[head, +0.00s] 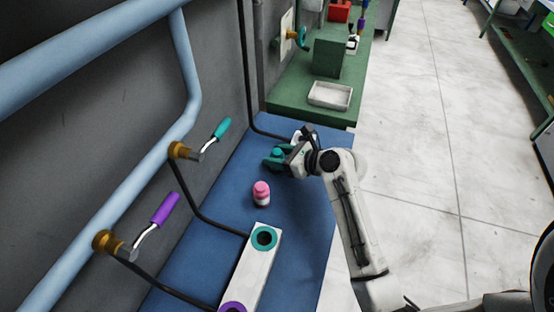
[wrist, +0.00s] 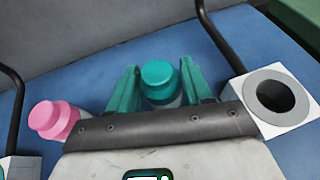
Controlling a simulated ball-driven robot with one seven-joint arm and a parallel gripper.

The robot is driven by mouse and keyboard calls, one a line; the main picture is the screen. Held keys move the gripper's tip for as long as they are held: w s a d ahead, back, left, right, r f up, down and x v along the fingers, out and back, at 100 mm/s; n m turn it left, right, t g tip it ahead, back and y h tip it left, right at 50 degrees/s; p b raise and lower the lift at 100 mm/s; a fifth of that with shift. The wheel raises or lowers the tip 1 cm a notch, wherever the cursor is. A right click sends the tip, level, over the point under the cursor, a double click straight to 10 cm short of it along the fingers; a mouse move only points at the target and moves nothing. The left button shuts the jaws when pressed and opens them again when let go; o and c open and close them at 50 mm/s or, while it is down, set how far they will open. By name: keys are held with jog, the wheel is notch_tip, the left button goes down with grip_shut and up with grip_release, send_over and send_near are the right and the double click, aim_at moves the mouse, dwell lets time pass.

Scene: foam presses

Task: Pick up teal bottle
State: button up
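The teal bottle has a teal cap (wrist: 159,76) and a paler body, and stands between the two teal fingers of my gripper (wrist: 160,85) in the wrist view. The fingers are apart, one on each side of the bottle, with narrow gaps showing beside the cap. Its lower body is hidden behind my gripper's housing. In the head view my gripper (head: 273,158) is low over the blue bench (head: 215,215), and the teal cap (head: 278,153) shows at the fingers.
A pink bottle (head: 261,193) stands nearer on the bench; it also shows in the wrist view (wrist: 54,119). A white block with a dark round hole (wrist: 278,95) is close on the right. A teal-ringed white block (head: 263,240) and lever handles (head: 221,130) lie nearer and left.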

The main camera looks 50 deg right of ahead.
jog(key=c, duration=0.6)
jog(key=shift+r, duration=0.2)
